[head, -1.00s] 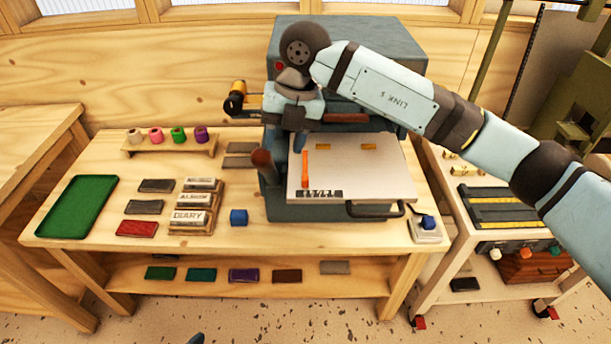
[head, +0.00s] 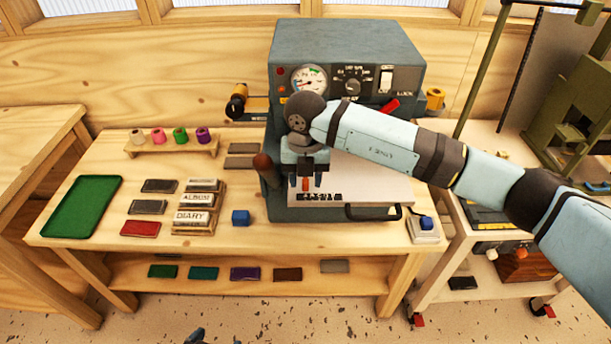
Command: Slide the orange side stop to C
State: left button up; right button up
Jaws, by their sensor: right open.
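The orange side stop (head: 306,184) is on the pale plate of the grey press, near its left front. My right gripper (head: 306,186) points down over it. Its two dark fingers are open, one on each side of the stop, and it does not grip it. The gripper and arm hide the upper part of the stop. A dark lettered scale (head: 322,197) lies along the plate's front edge, too small for me to read, so I cannot pick out C.
The grey press (head: 345,45) with gauge and dial stands behind my right arm.

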jog(key=shift+f, duration=0.55)
grip_shut()
jog(key=shift+d+b, duration=0.4)
jog(key=shift+d, duration=1.1)
grip_release()
jog(key=shift+r, duration=0.15)
notch_tip(320, 180, up, 14)
jog(key=b, duration=0.2)
jog(key=shift+f, duration=0.2)
